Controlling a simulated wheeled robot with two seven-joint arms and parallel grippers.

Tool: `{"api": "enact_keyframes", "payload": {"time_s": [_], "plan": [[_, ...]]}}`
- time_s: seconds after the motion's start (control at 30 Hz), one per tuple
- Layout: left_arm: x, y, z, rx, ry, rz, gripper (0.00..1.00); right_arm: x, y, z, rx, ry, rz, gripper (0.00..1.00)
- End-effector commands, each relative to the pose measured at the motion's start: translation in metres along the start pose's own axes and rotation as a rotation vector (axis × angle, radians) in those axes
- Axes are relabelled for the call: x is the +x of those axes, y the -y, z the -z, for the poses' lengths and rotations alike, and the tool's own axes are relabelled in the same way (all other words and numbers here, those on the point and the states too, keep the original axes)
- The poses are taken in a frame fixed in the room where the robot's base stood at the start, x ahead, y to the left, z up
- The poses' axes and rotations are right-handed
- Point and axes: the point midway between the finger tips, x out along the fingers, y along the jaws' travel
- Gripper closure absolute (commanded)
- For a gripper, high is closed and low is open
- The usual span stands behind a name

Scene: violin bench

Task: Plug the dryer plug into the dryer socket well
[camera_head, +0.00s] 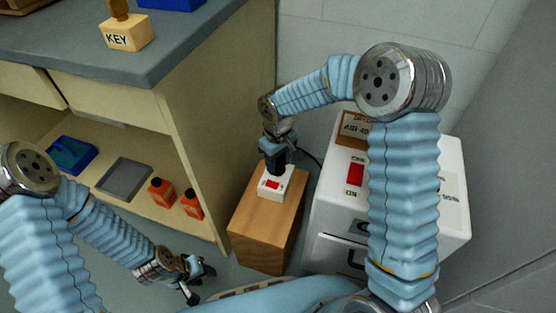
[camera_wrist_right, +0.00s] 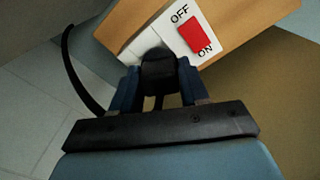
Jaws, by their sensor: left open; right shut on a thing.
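The dryer socket looks to be the white box (camera_head: 270,193) with a red OFF/ON switch on the wooden block; the switch (camera_wrist_right: 196,36) is clear in the right wrist view. My right gripper (camera_head: 277,168) points down at the box's back part. It is shut on the black dryer plug (camera_wrist_right: 160,72), which sits between its fingers and covers part of the white top. The well itself is hidden by plug and fingers, so I cannot tell how deep the plug sits. My left gripper (camera_head: 197,281) is open and empty, low and left of the block.
The wooden block (camera_head: 262,225) stands between a shelf cabinet (camera_head: 215,120) and a white machine (camera_head: 325,215) with a red switch. A black cable (camera_wrist_right: 78,72) curves from the plug side. Orange bottles (camera_head: 162,191) and a grey tray (camera_head: 124,177) sit on the shelf.

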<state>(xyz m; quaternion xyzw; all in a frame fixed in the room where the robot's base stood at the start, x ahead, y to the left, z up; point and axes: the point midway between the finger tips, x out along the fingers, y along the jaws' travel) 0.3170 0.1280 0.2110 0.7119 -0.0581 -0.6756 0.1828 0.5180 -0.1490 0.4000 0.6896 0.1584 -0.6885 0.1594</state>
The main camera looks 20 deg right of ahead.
Motion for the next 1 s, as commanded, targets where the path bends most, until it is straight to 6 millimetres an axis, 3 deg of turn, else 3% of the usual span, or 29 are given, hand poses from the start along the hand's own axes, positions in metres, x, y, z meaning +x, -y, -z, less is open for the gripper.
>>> {"api": "enact_keyframes", "payload": {"time_s": [0.47, 0.5, 0.67, 1.0], "plan": [[0.009, 0.003, 0.000, 0.000, 0.000, 0.000, 0.57, 0.013, 0.000, 0.000, 0.000, 0.000, 0.000, 0.82], [0.008, 0.003, 0.000, 0.000, 0.000, 0.000, 0.57, 0.011, 0.000, 0.000, 0.000, 0.000, 0.000, 0.49], [0.008, 0.003, 0.000, 0.000, 0.000, 0.000, 0.57, 0.011, 0.000, 0.000, 0.000, 0.000, 0.000, 0.26], [0.008, 0.002, 0.000, 0.000, 0.001, -0.001, 0.57, 0.012, 0.002, 0.000, -0.002, 0.002, 0.003, 0.26]]}}
